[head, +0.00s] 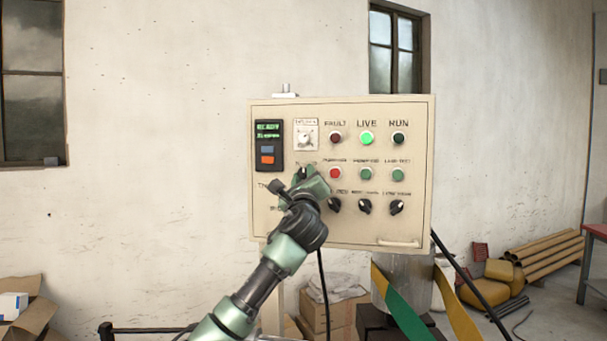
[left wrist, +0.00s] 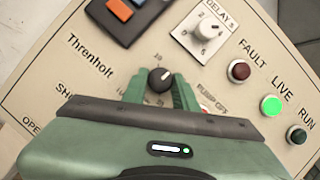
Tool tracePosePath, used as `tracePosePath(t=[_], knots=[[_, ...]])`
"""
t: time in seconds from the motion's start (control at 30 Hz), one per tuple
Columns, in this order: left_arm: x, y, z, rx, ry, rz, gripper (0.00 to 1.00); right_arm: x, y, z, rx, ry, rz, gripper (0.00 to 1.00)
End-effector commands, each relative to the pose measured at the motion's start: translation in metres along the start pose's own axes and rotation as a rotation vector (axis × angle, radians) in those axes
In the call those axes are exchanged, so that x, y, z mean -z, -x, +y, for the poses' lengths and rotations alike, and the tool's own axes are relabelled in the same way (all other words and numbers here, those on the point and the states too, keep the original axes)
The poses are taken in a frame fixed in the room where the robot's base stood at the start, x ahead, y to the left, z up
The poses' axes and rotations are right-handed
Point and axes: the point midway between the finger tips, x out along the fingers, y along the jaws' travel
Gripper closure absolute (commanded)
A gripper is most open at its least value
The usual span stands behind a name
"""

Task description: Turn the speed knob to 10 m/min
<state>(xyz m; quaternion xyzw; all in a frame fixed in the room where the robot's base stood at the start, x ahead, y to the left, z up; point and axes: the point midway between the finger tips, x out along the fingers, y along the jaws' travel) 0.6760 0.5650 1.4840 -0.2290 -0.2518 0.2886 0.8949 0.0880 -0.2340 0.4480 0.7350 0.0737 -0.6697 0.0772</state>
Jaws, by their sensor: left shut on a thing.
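The pointer aims to the upper right; a small scale number that looks like 10 is just above the knob. Other scale marks are too small or covered. My right gripper is not in view.
The DELAY dial (left wrist: 208,31) is close to the fingers. The LIVE lamp (head: 367,139) glows green; the FAULT lamp (head: 336,138) is dark red. A red button (head: 335,173) and several black selector switches (head: 364,206) are right of the gripper. A display (head: 268,129) is upper left.

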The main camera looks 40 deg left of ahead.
Motion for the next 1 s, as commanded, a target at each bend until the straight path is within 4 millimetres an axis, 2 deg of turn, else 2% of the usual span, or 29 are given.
tracePosePath(t=[0.6, 1.0], knots=[[-0.002, -0.001, -0.005, -0.221, 0.531, 0.002, 1.0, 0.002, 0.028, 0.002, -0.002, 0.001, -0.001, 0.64], [-0.002, -0.001, -0.005, -0.312, 0.749, 0.001, 1.0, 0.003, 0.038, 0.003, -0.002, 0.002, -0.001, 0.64]])
